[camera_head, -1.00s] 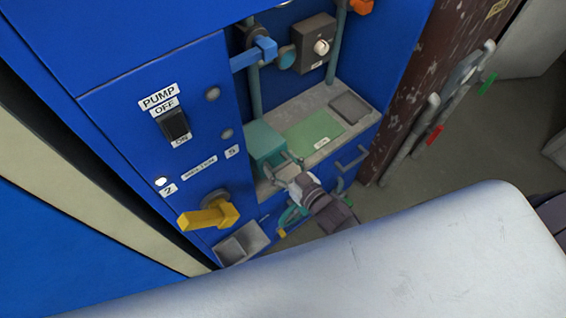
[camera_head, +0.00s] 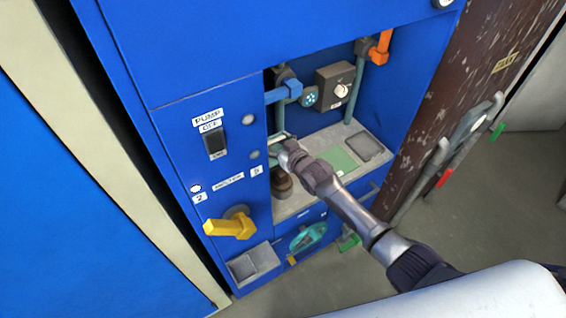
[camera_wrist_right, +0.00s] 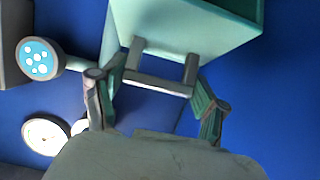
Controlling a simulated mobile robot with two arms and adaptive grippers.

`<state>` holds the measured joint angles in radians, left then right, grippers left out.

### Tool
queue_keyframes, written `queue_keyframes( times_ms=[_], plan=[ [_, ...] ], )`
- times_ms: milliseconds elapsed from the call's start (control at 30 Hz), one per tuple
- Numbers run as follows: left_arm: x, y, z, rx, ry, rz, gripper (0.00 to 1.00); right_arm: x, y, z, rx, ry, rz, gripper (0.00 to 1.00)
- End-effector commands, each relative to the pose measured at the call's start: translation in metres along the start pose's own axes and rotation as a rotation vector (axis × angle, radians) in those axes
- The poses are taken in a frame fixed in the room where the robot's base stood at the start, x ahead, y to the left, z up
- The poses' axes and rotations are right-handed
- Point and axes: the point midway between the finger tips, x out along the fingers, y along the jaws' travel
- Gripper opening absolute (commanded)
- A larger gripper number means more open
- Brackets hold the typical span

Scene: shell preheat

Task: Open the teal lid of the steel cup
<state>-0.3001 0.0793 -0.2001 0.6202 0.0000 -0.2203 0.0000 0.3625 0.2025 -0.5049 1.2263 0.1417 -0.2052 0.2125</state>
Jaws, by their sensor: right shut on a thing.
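The teal lid (camera_wrist_right: 185,28) is a hollow box shape with a handle bar (camera_wrist_right: 157,84) on one side, seen at the top of the right wrist view. My right gripper (camera_wrist_right: 155,95) has its two fingers at the ends of this bar and is shut on it. In the head view my right gripper (camera_head: 282,146) is raised above the steel cup (camera_head: 281,184), which looks dark and brownish and stands on the grey counter at the niche's left. The lid is hard to make out there. My left gripper is not in view.
The grey counter (camera_head: 312,187) has a green pad (camera_head: 338,160) and a dark recess (camera_head: 366,146).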

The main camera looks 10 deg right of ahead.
Motion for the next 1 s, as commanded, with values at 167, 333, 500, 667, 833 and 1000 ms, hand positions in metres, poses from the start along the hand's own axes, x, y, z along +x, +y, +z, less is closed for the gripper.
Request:
queue_keyframes(
  times_ms=[167,333,500,667,833,1000],
  plan=[
    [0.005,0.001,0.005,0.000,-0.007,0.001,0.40,0.032,0.004,-0.024,-0.004,-0.127,-0.003,0.10],
    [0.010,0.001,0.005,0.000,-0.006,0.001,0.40,0.052,0.005,-0.029,-0.001,-0.235,-0.003,0.10],
    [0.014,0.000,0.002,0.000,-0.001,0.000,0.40,0.064,0.005,-0.032,0.000,-0.306,-0.004,0.10],
    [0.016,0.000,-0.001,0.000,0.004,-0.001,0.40,0.070,0.005,-0.033,-0.001,-0.343,-0.004,0.10],
    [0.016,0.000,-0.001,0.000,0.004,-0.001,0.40,0.072,0.005,-0.034,-0.001,-0.355,-0.004,0.10],
    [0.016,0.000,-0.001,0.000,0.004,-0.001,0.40,0.072,0.005,-0.035,-0.002,-0.355,-0.004,0.10]
  ],
)
